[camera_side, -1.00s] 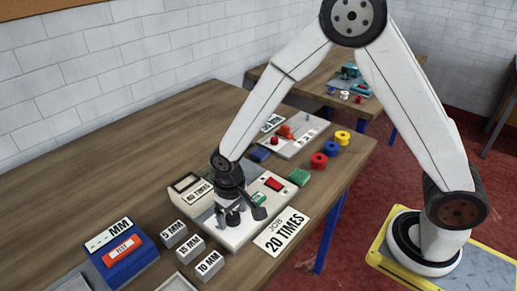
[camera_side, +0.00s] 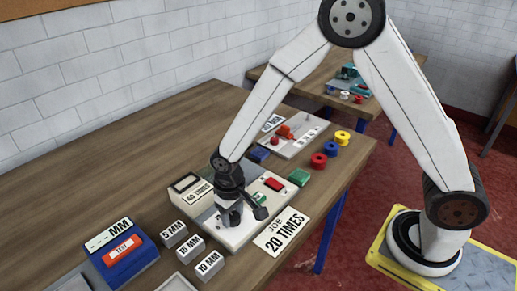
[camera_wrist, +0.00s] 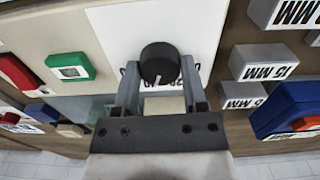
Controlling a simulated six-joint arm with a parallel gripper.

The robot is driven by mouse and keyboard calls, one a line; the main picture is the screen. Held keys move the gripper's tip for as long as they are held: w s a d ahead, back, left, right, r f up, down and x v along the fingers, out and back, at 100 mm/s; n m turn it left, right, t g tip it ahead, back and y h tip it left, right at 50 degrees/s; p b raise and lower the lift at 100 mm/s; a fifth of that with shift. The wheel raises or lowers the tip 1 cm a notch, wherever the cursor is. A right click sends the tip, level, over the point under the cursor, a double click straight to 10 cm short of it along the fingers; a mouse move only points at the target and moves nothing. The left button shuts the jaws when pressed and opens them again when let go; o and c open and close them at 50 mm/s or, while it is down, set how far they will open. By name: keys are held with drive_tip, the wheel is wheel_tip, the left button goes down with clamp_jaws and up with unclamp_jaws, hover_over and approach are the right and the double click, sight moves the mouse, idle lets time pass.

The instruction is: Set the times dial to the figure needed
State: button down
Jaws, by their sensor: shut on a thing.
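The times dial (camera_wrist: 160,60) is a round black knob with a small white pointer mark, standing on a white plate (camera_wrist: 190,22) in the wrist view. My gripper (camera_wrist: 160,78) is around the knob, one finger on each side, shut on it. Some dark lettering on the plate is mostly hidden by the knob and fingers. In the side view my gripper (camera_side: 238,216) is low over the pale machine and hides the dial. A label on the machine (camera_side: 197,193) seems to read 40 TIMES. The job card (camera_side: 282,233) reads JOB 20 TIMES.
Red (camera_side: 274,184) and green (camera_side: 299,177) pieces are on or beside the machine's right part. Blocks marked 5 MM (camera_side: 173,233), 15 MM (camera_side: 190,249) and 10 MM (camera_side: 209,265) stand left of it, near a blue MM unit (camera_side: 124,258). Coloured spools (camera_side: 331,149) stand behind.

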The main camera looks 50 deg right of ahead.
sight(233, 216)
drive_tip(key=shift+n, duration=0.3)
drive_tip(key=n, duration=0.4)
drive_tip(key=shift+n, duration=1.9)
drive_tip(key=shift+c, duration=0.7)
unclamp_jaws()
drive_tip(key=shift+r, duration=0.2)
drive_tip(key=shift+r, duration=3.75)
